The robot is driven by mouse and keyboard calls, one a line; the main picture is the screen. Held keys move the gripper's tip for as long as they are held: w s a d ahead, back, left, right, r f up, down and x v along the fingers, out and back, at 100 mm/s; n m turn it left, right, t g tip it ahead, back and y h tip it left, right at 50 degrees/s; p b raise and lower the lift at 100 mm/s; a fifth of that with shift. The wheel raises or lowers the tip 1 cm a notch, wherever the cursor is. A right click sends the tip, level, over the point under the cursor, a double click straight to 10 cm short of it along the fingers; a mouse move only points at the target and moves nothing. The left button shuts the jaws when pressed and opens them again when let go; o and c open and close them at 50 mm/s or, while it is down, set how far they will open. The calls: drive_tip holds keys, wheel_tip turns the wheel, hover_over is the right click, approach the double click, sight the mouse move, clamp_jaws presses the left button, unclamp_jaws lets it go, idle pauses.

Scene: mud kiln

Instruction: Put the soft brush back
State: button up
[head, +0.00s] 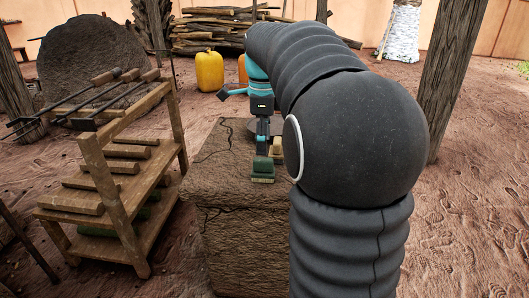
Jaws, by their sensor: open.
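My gripper (264,143), blue and black, points down over the top of the mud-brick block (225,160). Its jaws look open. Just below its fingertips a small green, brush-like piece (262,172) sits on the block top. A small tan piece (276,150) is just behind and to its right, close to the fingers. I cannot tell which of these is the soft brush, or whether the fingers touch either one. My arm hides the right side of the block.
A wooden rack (118,215) with slats stands left of the block, long-handled tools (105,90) on its top. A yellow jerrycan (209,72), an orange container (243,68) and a woodpile (210,30) are behind. Wooden posts (452,70) stand at both sides.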

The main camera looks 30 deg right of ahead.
sight(262, 160)
wheel_tip(262, 160, up, 3)
drive_tip(key=shift+r+p, duration=0.15)
drive_tip(key=shift+p, duration=0.15)
drive_tip(key=shift+s+a+n, duration=0.25)
drive_tip(key=shift+n, duration=0.05)
drive_tip(key=s+a+f+n+t, duration=0.2)
drive_tip(key=s+a+f+n, duration=0.4)
drive_tip(key=s+n, duration=0.4)
drive_tip(key=s+a+f+n+t, duration=0.3)
drive_tip(key=s+a+f+n, duration=0.2)
drive_tip(key=s+n, duration=0.5)
drive_tip(key=a+n, duration=0.2)
drive_tip(key=n, duration=0.2)
drive_tip(key=shift+s+a+f+t, duration=0.25)
drive_tip(key=shift+a+f+t, duration=0.05)
drive_tip(key=shift+a+f, duration=0.05)
